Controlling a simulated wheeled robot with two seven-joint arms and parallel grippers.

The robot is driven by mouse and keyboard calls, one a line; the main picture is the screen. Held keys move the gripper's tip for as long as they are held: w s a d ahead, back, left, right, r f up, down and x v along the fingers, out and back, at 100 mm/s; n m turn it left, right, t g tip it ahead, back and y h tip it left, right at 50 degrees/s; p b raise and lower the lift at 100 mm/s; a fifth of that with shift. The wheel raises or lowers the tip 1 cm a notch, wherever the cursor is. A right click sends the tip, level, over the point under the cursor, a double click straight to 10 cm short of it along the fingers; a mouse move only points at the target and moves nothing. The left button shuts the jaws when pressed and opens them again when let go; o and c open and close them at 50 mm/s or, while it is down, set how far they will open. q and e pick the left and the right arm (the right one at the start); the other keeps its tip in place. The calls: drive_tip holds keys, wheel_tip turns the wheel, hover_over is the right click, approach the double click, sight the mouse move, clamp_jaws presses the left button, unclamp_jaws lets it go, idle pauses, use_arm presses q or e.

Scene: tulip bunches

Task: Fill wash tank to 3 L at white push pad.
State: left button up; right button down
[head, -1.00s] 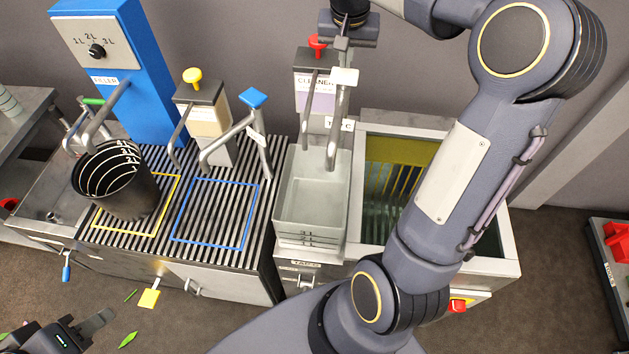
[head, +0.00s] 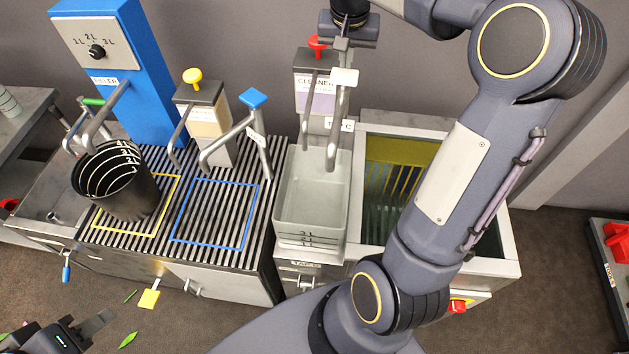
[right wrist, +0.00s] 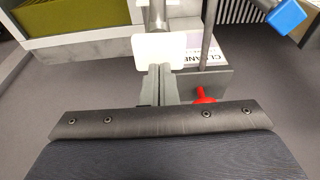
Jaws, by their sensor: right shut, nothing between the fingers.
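The white push pad (head: 345,77) sits on a metal lever above the wash tank (head: 283,205), a pale open tub with level lines low on its front. The tank's water level is hard to read. My right gripper (head: 342,44) is shut and empty, just behind the pad. In the right wrist view its fingertips (right wrist: 159,70) overlap the lower edge of the white pad (right wrist: 160,48); I cannot tell whether they touch. My left gripper (head: 98,322) is partly in view at the bottom left, away from the tank; its opening is unclear.
A red-knobbed cleaner dispenser (head: 314,88) stands beside the pad. A deep sink (head: 500,264) is to the right, partly behind my right arm. A black bucket (head: 118,190) and a blue filler (head: 130,75) stand left. The blue-outlined rack square (head: 215,215) is empty.

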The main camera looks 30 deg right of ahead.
sight(345, 74)
drive_tip(key=shift+f, duration=0.2)
idle(0.5)
drive_tip(key=shift+f+b, duration=1.1)
drive_tip(key=shift+f, duration=0.25)
idle(6.0)
